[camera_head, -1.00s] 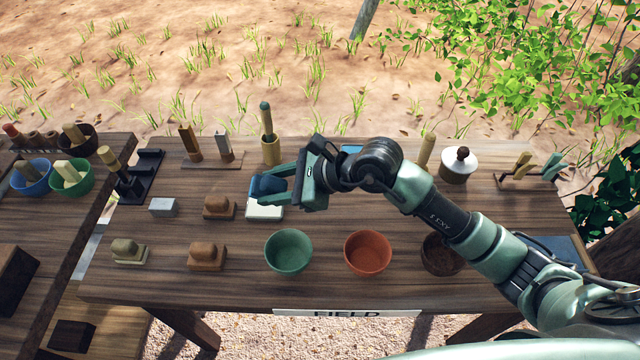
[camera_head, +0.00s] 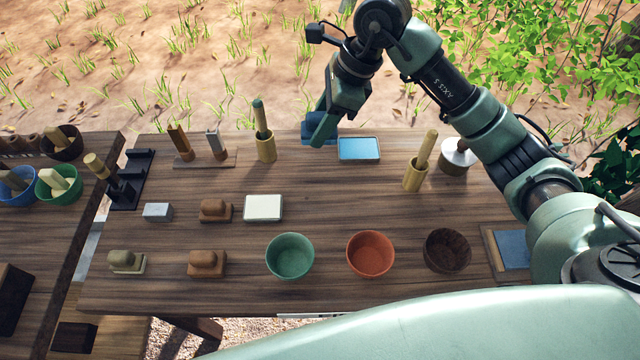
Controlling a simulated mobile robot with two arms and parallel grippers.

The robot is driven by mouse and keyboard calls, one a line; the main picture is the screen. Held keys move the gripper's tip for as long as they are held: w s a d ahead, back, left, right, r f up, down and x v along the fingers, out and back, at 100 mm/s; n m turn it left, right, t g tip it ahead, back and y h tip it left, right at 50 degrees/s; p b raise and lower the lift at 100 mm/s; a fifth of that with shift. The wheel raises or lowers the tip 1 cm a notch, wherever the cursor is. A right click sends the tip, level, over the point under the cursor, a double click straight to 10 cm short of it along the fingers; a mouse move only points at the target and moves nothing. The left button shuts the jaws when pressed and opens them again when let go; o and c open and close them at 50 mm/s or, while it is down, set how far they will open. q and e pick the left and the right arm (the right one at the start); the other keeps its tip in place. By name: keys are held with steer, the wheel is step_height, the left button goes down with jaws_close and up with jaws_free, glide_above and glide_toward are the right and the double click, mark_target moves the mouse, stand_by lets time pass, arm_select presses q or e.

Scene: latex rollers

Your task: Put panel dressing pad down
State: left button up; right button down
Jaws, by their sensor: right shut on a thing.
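My right gripper (camera_head: 321,130) is shut on the blue dressing pad (camera_head: 308,126) near the back edge of the table, left of a shallow tray with a blue surface (camera_head: 359,149). The gripper's fingers hide part of the pad, and I cannot tell whether it touches the wood. A white-topped block (camera_head: 263,207) lies nearer the front, with nothing on it. My left gripper is not in view.
A holder with a green-tipped tool (camera_head: 266,147) stands left of the pad. Right of the tray are a tan holder with a stick (camera_head: 415,178) and a lidded pot (camera_head: 458,160). Green (camera_head: 290,256), orange (camera_head: 370,254) and brown bowls (camera_head: 447,250) line the front.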

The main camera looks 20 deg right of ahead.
steer(key=p, duration=0.2)
glide_above(314, 190)
steer(key=d, duration=0.1)
steer(key=f, duration=1.3)
steer(key=shift+s+d+f, duration=0.2)
steer(key=shift+s+f, duration=0.05)
steer(key=shift+f, duration=0.15)
steer(key=shift+f+p, duration=0.45)
steer(key=shift+f, duration=1.95)
steer(key=shift+f+b, duration=0.2)
steer(key=shift+b, duration=0.1)
steer(key=c, duration=0.8)
jaws_free()
steer(key=shift+c, duration=0.2)
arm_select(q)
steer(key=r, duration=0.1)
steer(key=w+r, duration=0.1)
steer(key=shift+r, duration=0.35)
